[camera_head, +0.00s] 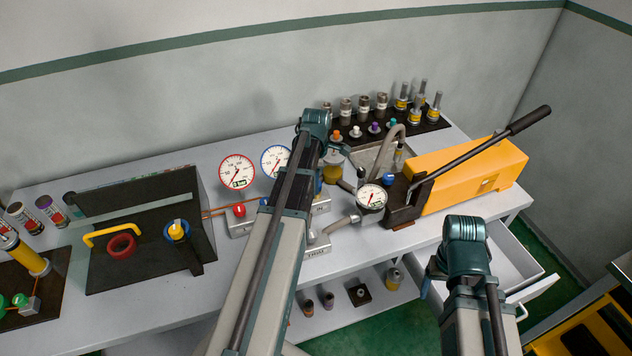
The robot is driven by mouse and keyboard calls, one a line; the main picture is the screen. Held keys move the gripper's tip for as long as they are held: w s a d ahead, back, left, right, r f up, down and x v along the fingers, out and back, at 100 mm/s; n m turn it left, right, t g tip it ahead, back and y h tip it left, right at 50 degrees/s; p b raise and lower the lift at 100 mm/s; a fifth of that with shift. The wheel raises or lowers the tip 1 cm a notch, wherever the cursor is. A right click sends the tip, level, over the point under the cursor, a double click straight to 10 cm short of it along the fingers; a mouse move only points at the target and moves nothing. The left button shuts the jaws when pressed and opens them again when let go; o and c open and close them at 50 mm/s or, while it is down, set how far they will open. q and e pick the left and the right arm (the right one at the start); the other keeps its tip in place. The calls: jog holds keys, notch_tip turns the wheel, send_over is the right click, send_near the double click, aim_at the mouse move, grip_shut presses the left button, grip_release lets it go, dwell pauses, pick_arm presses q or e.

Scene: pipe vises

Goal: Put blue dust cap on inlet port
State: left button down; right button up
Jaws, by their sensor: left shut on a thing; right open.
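My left gripper (316,124) is at the end of the arm that crosses the middle of the bench. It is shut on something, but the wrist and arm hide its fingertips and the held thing. A small blue part (318,184) shows beside that arm, above the grey blocks; I cannot tell whether it is a dust cap. A teal-blue cap (393,123) stands on the dark mat at the back. My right gripper (466,250) is open at the bench's front right, its fingers mostly hidden. I cannot make out the inlet port.
A yellow pump (475,175) with a long black lever stands at the right. Two larger gauges (237,171) stand left of my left arm. A dark fixture (140,235) fills the bench's left. An open drawer (515,255) juts out at right.

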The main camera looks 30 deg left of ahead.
pick_arm(q)
jog(key=shift+f+b, duration=0.4)
jog(key=shift+f, duration=0.05)
jog(key=shift+c, duration=1.8)
grip_release()
jog(key=shift+r, duration=0.15)
notch_tip(320, 180, up, 14)
jog(key=p, duration=1.4)
jog(key=shift+f, duration=0.2)
jog(key=s+d+f+m+b, duration=0.3)
jog(key=s+d+m, duration=0.2)
jog(key=d+m, duration=0.4)
jog(key=s+d+f+m+b, duration=0.3)
jog(key=s+d+m, duration=0.3)
jog(key=d+m, duration=0.3)
jog(key=s+d+f+m+y+b, duration=0.1)
jog(key=s+d+f+m+b, duration=0.3)
jog(key=d+m, duration=0.5)
jog(key=s+d, duration=0.1)
jog(key=d, duration=0.2)
jog(key=shift+s+d, duration=0.25)
